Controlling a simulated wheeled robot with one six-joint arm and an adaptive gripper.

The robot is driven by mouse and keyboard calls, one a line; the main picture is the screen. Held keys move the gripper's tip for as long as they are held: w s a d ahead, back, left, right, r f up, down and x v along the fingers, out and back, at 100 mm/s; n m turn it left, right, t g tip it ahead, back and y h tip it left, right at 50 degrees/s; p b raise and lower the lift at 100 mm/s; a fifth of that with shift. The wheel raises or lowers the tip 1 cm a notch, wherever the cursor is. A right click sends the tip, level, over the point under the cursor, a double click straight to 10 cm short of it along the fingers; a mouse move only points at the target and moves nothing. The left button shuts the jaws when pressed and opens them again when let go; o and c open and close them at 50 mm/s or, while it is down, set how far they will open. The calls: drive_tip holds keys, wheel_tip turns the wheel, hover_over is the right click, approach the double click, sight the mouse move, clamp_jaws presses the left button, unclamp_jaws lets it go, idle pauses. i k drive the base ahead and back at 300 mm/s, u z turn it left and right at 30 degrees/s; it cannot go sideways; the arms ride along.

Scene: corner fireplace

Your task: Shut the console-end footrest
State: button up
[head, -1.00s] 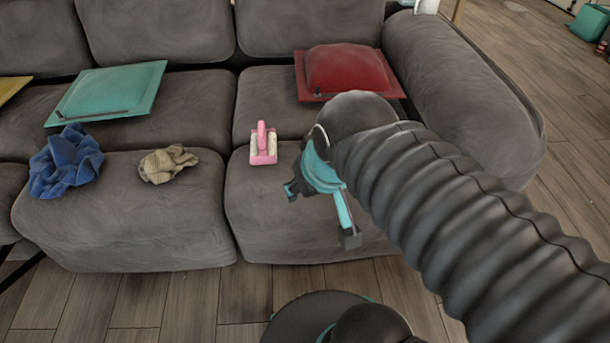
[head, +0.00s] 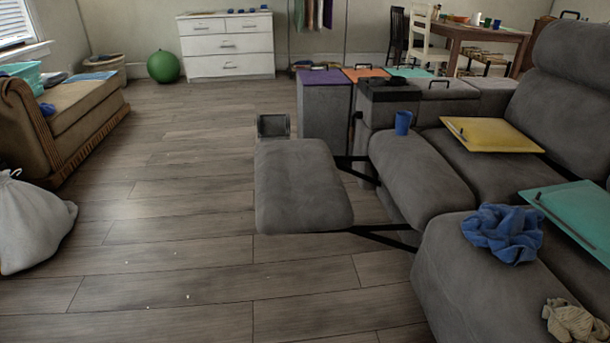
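The console-end footrest (head: 300,185) is a grey padded panel in the middle of the head view. It is swung out in front of the sofa seat (head: 410,170) on dark metal links (head: 375,235), with a gap between panel and seat. The console (head: 390,100), a grey block with a dark top, stands at the far end of that seat. A blue cup (head: 403,122) stands by the seat's far end, beside the console. My gripper is not in view.
A small grey open box (head: 273,126) stands just behind the footrest. Wooden floor lies clear to the left and in front. A grey sack (head: 30,225) and a tan couch (head: 75,110) are at left.

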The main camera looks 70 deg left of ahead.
sight(300, 188)
drive_tip(key=z, duration=0.4)
drive_tip(key=k, duration=1.6)
drive_tip(key=u, duration=2.8)
drive_tip(key=i, duration=0.45)
drive_tip(key=u, duration=0.6)
drive_tip(key=i, duration=1.1)
drive_tip(key=z, duration=0.55)
drive_tip(key=i, duration=0.75)
drive_tip(key=z, duration=0.45)
